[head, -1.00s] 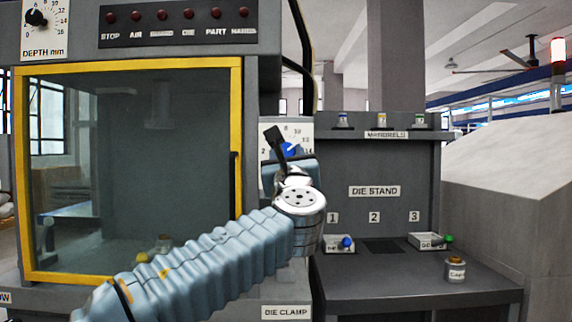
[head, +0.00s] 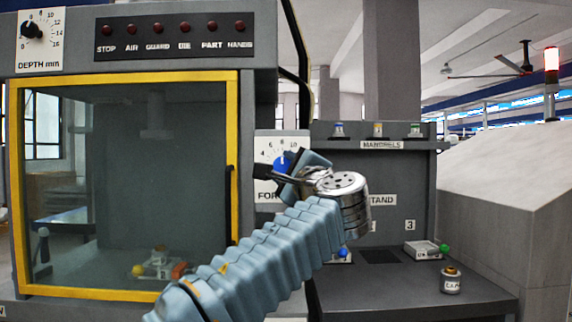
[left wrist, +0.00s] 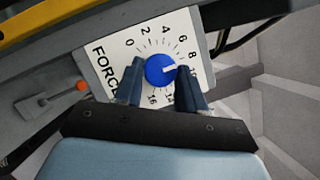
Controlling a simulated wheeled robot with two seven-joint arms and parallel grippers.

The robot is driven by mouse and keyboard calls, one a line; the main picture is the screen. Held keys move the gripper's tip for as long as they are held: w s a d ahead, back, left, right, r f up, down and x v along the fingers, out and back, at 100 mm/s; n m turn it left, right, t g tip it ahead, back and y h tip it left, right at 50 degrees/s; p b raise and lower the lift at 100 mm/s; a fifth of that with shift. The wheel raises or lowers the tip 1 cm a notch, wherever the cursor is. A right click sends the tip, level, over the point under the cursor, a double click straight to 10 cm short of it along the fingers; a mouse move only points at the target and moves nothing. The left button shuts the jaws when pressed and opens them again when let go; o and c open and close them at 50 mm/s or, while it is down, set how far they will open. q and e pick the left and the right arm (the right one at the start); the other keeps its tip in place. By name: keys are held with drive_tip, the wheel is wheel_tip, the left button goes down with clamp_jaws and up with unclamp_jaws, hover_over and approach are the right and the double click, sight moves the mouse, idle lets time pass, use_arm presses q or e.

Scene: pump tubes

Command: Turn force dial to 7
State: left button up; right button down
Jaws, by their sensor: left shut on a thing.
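The force dial is a round blue knob (left wrist: 156,76) with a white pointer mark, on a white scale plate (left wrist: 112,50) lettered FORCE. In the left wrist view the mark points to about 8 to 10; the exact reading is hard to tell. My left gripper (left wrist: 159,84) is shut on the knob, one finger on each side. In the head view the blue knob (head: 281,162) is partly hidden by my left gripper (head: 279,175), which is tilted and reaches in from the right of the plate. My right gripper is not in view.
The machine's yellow-framed window (head: 235,120) is just left of the dial. A depth dial (head: 33,29) and a lamp row (head: 172,29) are above. A die stand with shelf (head: 440,285) and a small can (head: 450,281) is to the right. A lever with an orange knob (left wrist: 82,86) is near the plate.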

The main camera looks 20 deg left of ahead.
use_arm(q)
drive_tip(key=shift+r+n+g, duration=0.1)
drive_tip(key=shift+n+g, duration=0.5)
drive_tip(key=shift+n, duration=0.6)
drive_tip(key=shift+p, duration=0.3)
drive_tip(key=o, duration=1)
drive_tip(key=shift+o, duration=0.2)
drive_tip(key=b+v, duration=0.3)
drive_tip(key=v, duration=1)
drive_tip(key=shift+s+d, duration=0.25)
drive_tip(key=shift+s, duration=0.1)
